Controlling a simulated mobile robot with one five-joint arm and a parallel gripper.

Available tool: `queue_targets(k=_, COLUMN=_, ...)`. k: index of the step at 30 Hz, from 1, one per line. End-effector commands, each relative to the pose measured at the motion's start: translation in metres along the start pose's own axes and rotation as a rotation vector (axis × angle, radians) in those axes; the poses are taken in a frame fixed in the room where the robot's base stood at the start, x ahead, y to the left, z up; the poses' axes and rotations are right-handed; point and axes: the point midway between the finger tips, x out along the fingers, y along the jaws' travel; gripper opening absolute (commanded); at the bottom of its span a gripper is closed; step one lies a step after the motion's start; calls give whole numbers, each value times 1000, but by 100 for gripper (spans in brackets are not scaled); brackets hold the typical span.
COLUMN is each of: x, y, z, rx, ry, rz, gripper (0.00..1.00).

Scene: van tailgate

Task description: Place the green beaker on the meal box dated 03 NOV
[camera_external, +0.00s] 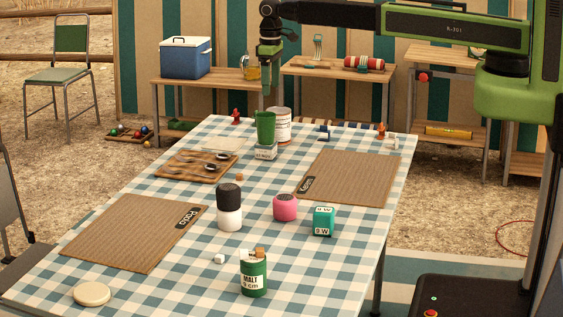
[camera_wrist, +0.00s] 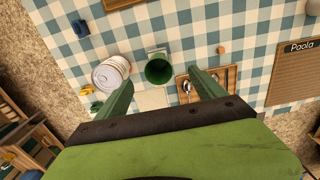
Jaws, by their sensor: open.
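The green beaker (camera_external: 264,128) stands upright on a small pale box (camera_external: 266,153) near the far side of the table. The box has a dark label on its front, too small to read surely. My gripper (camera_external: 266,92) is open and empty, its fingers pointing down, a little above the beaker in the external view. In the wrist view, my gripper (camera_wrist: 160,82) has its two green fingers spread, and the beaker (camera_wrist: 158,69) shows mouth up between and just beyond the tips. The box is mostly hidden under the beaker there.
A white can (camera_external: 283,124) stands close beside the beaker.

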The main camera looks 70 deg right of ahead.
Motion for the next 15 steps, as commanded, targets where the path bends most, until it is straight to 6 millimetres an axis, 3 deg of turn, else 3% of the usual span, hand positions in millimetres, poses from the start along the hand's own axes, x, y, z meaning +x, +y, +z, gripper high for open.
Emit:
queue_targets(k=1, x=0, y=-9, z=29, rx=-3, ry=-1, rz=0, gripper=79)
queue_targets(k=3, x=0, y=-21, z=68, rx=-3, ry=-1, rz=0, gripper=79)
queue_targets(k=9, x=0, y=-52, z=173, rx=-4, ry=-1, rz=0, gripper=79)
queue_targets(k=12, x=0, y=-59, z=204, rx=-4, ry=-2, rz=1, gripper=79)
queue_targets(k=15, x=0, y=-62, z=217, rx=-3, ry=-2, rz=1, gripper=79)
